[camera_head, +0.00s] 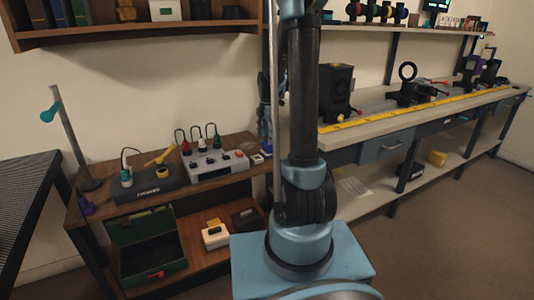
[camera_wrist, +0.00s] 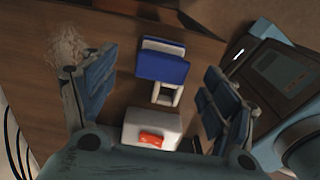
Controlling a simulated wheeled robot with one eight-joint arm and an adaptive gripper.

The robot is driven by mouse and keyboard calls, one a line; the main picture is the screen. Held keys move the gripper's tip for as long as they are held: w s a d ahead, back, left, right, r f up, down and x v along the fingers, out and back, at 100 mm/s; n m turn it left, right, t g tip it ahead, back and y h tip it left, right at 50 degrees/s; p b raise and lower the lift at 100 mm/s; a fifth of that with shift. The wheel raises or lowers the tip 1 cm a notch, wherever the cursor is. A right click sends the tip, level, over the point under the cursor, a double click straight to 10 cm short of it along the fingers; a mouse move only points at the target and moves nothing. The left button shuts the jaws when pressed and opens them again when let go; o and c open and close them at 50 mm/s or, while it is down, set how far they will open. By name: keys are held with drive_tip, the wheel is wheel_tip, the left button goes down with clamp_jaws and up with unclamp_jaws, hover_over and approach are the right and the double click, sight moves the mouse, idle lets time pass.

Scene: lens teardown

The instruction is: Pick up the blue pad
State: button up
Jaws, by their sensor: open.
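The blue pad (camera_wrist: 163,67) shows in the wrist view between my two finger pads. It has a blue block face, with a pale strip and a second blue strip along its upper side. My gripper (camera_wrist: 158,78) is open, with one finger to the left and one to the right of the pad, apart from it. A small patch of the blue pad (camera_head: 267,149) seems to show in the head view at the brown bench's right end. My gripper (camera_head: 265,128) hangs just above there, partly hidden behind my arm.
A white, open-framed piece and a light box with a red button (camera_wrist: 152,139) lie close below the pad in the wrist view. A grey control box (camera_head: 215,160) stands left of my gripper on the brown bench. A long workbench (camera_head: 365,129) with optics is at right.

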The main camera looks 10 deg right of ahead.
sight(267, 146)
drive_tip(key=shift+s+a+f, duration=0.1)
drive_tip(key=shift+a+f, duration=0.05)
drive_tip(key=shift+f, duration=1.15)
drive_tip(key=shift+s+a+f, duration=0.1)
drive_tip(key=shift+f, duration=1.2)
drive_tip(key=c, duration=1.2)
